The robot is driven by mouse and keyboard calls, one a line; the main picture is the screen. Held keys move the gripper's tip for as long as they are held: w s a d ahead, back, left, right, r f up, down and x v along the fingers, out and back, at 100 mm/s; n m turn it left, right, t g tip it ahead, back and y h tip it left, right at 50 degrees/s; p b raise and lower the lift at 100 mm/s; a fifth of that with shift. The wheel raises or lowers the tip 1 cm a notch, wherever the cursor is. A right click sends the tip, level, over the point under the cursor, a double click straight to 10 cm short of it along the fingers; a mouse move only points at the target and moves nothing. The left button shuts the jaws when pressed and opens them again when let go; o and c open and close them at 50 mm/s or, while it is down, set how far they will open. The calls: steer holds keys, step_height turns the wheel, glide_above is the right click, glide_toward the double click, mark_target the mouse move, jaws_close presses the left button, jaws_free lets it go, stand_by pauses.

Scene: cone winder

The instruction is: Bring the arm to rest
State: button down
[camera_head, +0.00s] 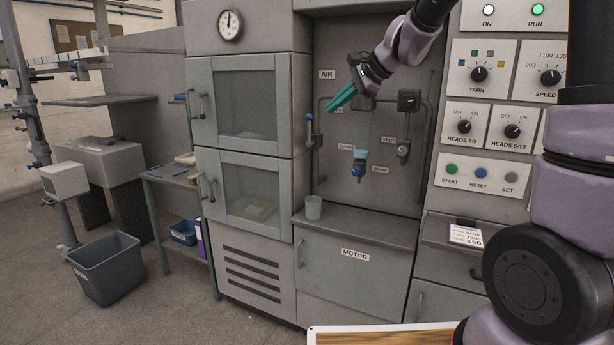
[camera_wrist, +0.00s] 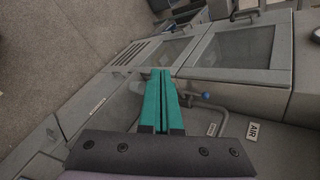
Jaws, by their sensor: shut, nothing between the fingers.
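My gripper (camera_head: 341,97) is raised in front of the machine's recessed panel, below and right of the clock. Its teal fingers are closed together with nothing between them, and they point down and left. In the wrist view the shut fingers (camera_wrist: 161,100) point toward the grey cabinet doors, which appear turned sideways. My arm reaches in from the upper right of the head view, bent and held up. The fingers look clear of the panel and the pipes behind, though the exact gap cannot be told.
A cup (camera_head: 313,208) stands on the ledge above the MOTOR door (camera_head: 355,270). A blue-handled valve (camera_head: 309,130) and grey knobs are on the recessed panel. Cabinet doors (camera_head: 246,105) are shut at left. The control panel (camera_head: 480,128) is at right. A grey bin (camera_head: 104,270) stands on the floor.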

steer(key=s+d+n+h, duration=0.3)
steer(key=s+d, duration=0.5)
steer(key=s, duration=0.5)
steer(key=s+d+r+n+t+h, duration=0.1)
steer(key=s+d+n+h, duration=0.2)
steer(key=s+d, duration=0.6)
steer(key=s+n, duration=0.2)
steer(key=s, duration=0.1)
steer(key=shift+s+d+r, duration=0.15)
steer(key=shift+s+d, duration=0.05)
steer(key=shift+s, duration=0.15)
